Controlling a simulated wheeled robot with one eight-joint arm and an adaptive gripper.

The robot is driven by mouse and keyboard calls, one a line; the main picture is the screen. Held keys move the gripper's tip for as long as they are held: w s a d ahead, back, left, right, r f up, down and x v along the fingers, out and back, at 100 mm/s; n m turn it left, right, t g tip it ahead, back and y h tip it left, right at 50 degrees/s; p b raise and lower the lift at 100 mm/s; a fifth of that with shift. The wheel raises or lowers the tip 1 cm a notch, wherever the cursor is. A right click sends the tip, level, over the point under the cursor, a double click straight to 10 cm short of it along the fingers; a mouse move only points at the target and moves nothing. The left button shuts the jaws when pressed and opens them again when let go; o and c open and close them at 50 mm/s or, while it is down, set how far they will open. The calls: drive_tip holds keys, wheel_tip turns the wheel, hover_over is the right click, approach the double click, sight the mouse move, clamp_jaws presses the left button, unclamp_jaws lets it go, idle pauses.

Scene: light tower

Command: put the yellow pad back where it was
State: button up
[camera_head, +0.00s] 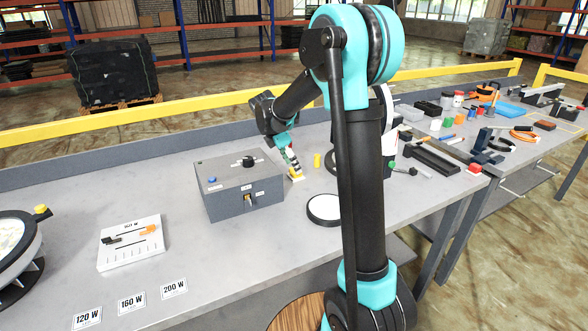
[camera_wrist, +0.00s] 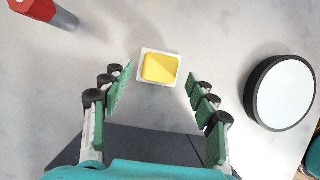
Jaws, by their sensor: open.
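The yellow pad (camera_wrist: 160,68) lies on a small white square base on the grey table, seen from above in the wrist view. In the head view the yellow pad (camera_head: 297,178) shows as a small patch beside the grey box. My gripper (camera_wrist: 158,88) is open, with its green-lined fingers to either side and just short of the pad; nothing is between them. In the head view my gripper (camera_head: 292,161) points down at the pad, right of the box. I cannot tell its exact height above the table.
The grey box (camera_head: 240,192) with knobs stands close left of the gripper. A round white disc with black rim (camera_head: 323,209) lies to the right front. A yellow cylinder (camera_head: 317,160) stands nearby. A white panel (camera_head: 130,243) and wattage cards lie left. Tools crowd the right.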

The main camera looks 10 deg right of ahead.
drive_tip(key=v, duration=0.9)
drive_tip(key=shift+a+r, duration=0.1)
